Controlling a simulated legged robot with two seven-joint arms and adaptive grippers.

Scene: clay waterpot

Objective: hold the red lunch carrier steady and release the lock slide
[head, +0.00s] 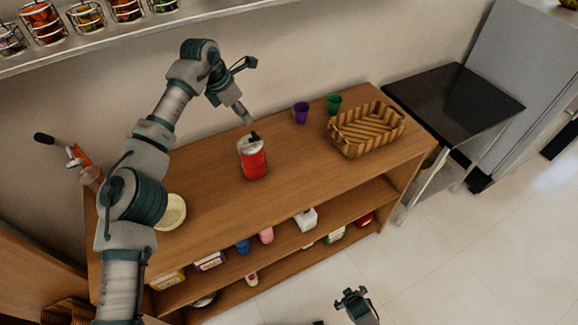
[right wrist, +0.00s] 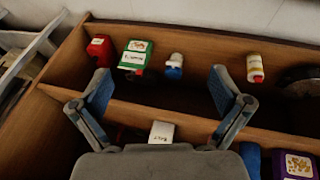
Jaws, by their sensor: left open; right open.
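The red lunch carrier (head: 254,163) stands upright on the wooden counter. It has a red body, a pale upper part and a dark piece on top; the lock slide is too small to make out. My left gripper (head: 248,92) is open and empty, above and slightly left of the carrier, with its lower finger close to the carrier's top. I cannot tell whether they touch. My right gripper (head: 352,296) is open and low over the floor in front of the counter. In the right wrist view its spread fingers (right wrist: 160,88) hold nothing, and the carrier is not visible there.
A wicker basket (head: 367,130), a purple cup (head: 300,113) and a green cup (head: 334,103) stand right of the carrier. A cream round item (head: 171,212) is at the left. Shelves below hold several packages. A wall shelf (head: 100,38) with jars runs above.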

